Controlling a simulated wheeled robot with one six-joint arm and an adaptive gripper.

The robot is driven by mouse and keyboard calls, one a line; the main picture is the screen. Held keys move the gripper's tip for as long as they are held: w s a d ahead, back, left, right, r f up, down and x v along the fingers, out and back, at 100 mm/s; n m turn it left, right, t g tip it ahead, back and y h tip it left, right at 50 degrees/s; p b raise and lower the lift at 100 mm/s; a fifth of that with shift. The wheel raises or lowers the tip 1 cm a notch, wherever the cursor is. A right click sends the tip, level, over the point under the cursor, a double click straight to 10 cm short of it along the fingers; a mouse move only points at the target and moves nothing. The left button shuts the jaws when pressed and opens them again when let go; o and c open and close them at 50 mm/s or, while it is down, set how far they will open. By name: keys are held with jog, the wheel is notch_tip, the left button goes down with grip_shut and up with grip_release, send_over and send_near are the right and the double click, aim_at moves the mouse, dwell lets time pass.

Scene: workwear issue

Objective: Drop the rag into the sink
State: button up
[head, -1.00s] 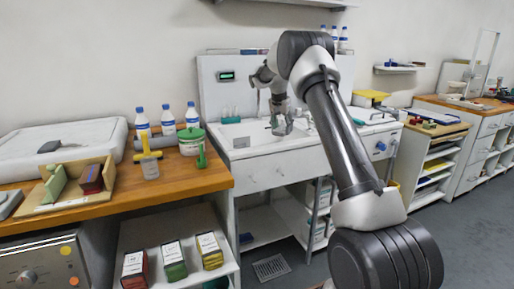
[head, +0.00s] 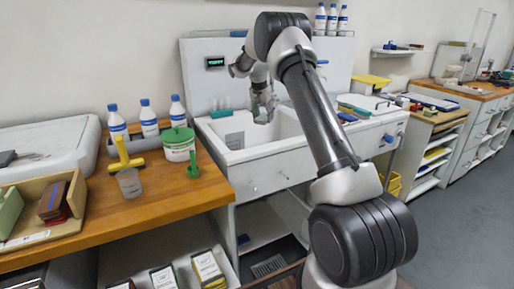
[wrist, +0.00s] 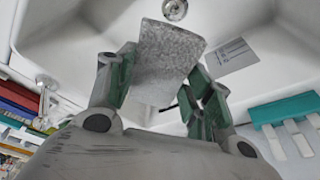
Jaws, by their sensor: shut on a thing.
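The rag (wrist: 168,58) is a grey speckled piece, held between the two fingers of my gripper (wrist: 160,85) in the wrist view. My gripper is shut on it. In the head view my gripper (head: 263,112) is above the white sink (head: 268,156), pointing down over the basin; the rag is too small there to make out clearly. The wrist view shows the sink's white basin (wrist: 75,22) beyond the rag, with a round metal drain (wrist: 175,9) at the top edge.
A wooden bench (head: 180,205) left of the sink holds bottles (head: 149,118), a green-lidded tub (head: 179,146) and a yellow-handled tool (head: 124,152). A teal item (wrist: 285,109) lies near the sink in the wrist view. Tools (head: 355,108) lie on the counter right of the basin.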

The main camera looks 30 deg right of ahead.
jog(key=shift+f, duration=1.55)
jog(key=o, duration=1.1)
jog(key=v, duration=1.2)
jog(key=shift+s, duration=0.1)
